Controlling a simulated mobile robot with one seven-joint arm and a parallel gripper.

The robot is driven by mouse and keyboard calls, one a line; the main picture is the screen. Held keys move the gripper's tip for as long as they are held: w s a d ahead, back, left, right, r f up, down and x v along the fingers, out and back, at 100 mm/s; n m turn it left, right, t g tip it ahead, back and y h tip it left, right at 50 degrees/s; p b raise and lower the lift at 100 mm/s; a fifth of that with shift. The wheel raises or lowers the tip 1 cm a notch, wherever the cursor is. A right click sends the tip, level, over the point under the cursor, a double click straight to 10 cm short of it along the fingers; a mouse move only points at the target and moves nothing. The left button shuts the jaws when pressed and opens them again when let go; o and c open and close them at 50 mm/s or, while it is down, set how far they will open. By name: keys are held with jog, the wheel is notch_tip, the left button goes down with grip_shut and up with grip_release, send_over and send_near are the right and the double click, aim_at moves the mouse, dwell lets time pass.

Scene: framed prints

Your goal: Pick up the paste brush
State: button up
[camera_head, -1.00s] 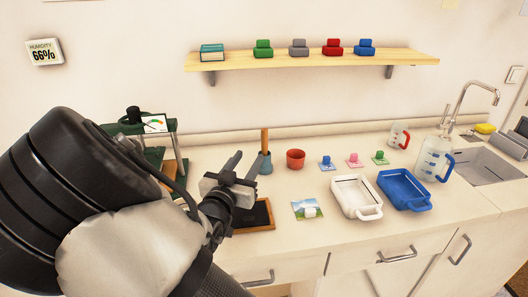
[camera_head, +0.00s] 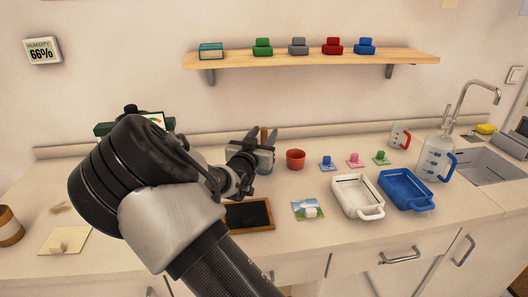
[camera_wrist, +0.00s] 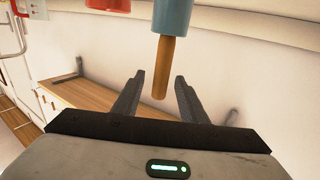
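The paste brush shows as an upright wooden handle (camera_head: 264,134) rising from a blue-grey part at the back of the counter. In the wrist view its handle (camera_wrist: 163,65) lies between my fingertips, with the blue-grey part (camera_wrist: 174,16) at the top edge. My gripper (camera_head: 266,137) is open, with one finger on each side of the handle; in the wrist view the gripper (camera_wrist: 159,77) shows gaps on both sides, so it does not appear to touch. The gripper and wrist partly hide the brush's lower part in the head view.
A red cup (camera_head: 295,159) stands just right of the brush. A black-faced tray (camera_head: 247,215) lies in front. A white tray (camera_head: 347,188), a blue tray (camera_head: 404,183) and a jug (camera_head: 432,158) stand to the right. A shelf (camera_head: 300,60) is above. A green press (camera_head: 130,119) is partly hidden behind my arm.

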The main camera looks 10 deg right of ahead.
jog(key=shift+w+d, duration=0.1)
jog(key=shift+w, duration=0.1)
grip_shut()
